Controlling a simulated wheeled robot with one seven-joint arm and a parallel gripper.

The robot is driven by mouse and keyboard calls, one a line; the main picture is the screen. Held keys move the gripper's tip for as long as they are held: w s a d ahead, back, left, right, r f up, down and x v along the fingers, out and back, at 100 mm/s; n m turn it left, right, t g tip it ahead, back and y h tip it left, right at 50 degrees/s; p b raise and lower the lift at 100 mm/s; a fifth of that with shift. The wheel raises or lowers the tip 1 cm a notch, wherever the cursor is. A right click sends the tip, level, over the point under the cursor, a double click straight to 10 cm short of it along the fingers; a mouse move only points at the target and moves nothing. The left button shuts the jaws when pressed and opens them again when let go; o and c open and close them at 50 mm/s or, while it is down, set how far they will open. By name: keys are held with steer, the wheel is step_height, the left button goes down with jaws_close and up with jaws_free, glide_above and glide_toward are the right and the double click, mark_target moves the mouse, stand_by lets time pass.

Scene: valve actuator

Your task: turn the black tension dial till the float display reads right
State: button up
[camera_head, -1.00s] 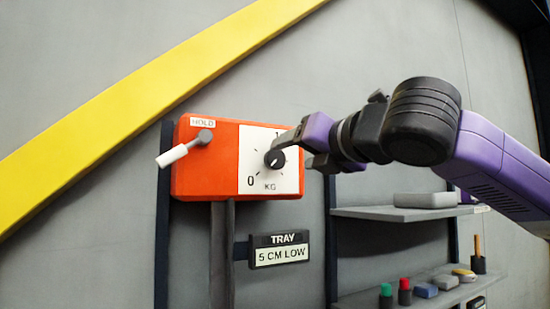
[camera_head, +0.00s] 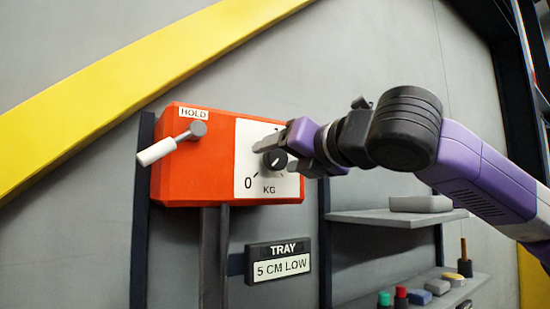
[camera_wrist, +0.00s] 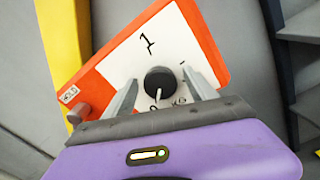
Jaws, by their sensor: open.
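The black tension dial (camera_head: 274,159) sits on the white scale plate (camera_head: 250,134) of the orange box (camera_head: 185,177). The plate bears a 0, a 1 and KG, and the dial has a white pointer line. The dial also shows in the wrist view (camera_wrist: 160,84). My gripper (camera_head: 268,155) is open at the dial. In the wrist view its fingers (camera_wrist: 163,97) stand on either side of the dial, with gaps visible. The float display (camera_head: 281,267) below the box reads "5 CM LOW" under the word "TRAY".
A lever with a white handle (camera_head: 157,152) sticks out at the box's left, near a HOLD label (camera_head: 194,113). A yellow beam (camera_head: 110,100) crosses the wall above. Shelves (camera_head: 395,217) with small items stand at the lower right.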

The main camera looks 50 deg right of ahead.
steer(key=shift+c, duration=0.3)
steer(key=c, duration=1.3)
